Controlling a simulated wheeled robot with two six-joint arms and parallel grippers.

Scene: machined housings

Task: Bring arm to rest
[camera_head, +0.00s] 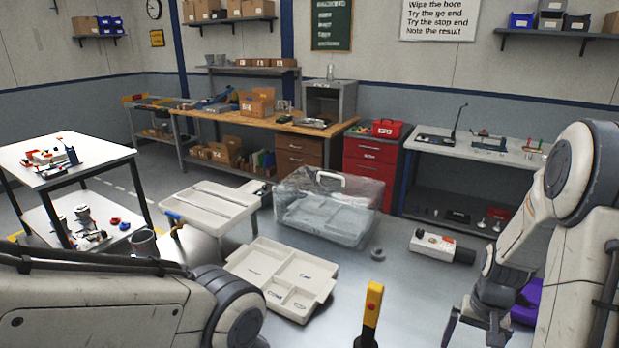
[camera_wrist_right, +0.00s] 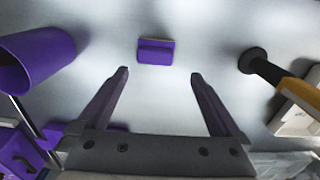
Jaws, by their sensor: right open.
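My right arm (camera_head: 575,190) comes in from the right in the head view and hangs down at the right edge, its gripper partly cut off by the bottom of the picture. In the right wrist view my right gripper (camera_wrist_right: 160,74) is open, its two fingers wide apart with nothing between them. A small purple block (camera_wrist_right: 155,52) lies on the pale surface just beyond the fingertips, apart from them. My left arm (camera_head: 120,300) crosses the lower left of the head view; its gripper does not show.
A yellow-handled tool (camera_head: 372,305) stands at the bottom centre; the wrist view shows a yellow-and-black tool (camera_wrist_right: 290,84) at right. A purple cup (camera_wrist_right: 35,60) is at its left. White trays (camera_head: 275,275), a clear lidded box (camera_head: 330,210) and a white device (camera_head: 435,245) lie beyond.

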